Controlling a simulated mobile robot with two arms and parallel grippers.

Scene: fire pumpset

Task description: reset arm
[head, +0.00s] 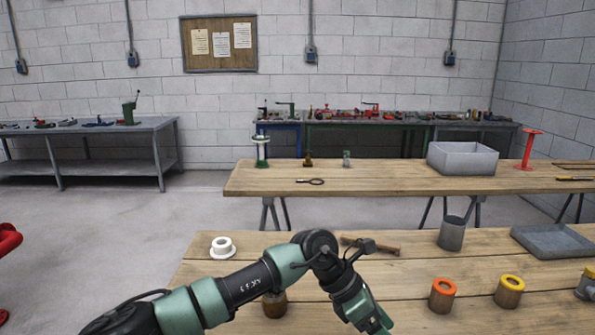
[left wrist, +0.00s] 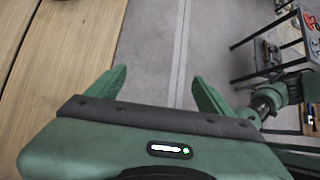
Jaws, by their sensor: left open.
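My left arm comes in from the left of the head view, bends over the near wooden table, and ends in my left gripper (head: 378,322) at the lower middle, partly cut off by the frame edge. In the left wrist view the two green fingers of my left gripper (left wrist: 158,88) are spread wide with nothing between them. Below them lie bare grey floor and, on the left, a wooden table edge (left wrist: 45,65). My right gripper is not in either view.
The near table (head: 335,275) holds a white ring (head: 222,247), a grey can (head: 451,234), an orange-topped cup (head: 442,294), a yellow-topped cup (head: 509,291) and a grey tray (head: 556,241). Behind it stands another table (head: 375,180) with a grey bin (head: 462,160).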

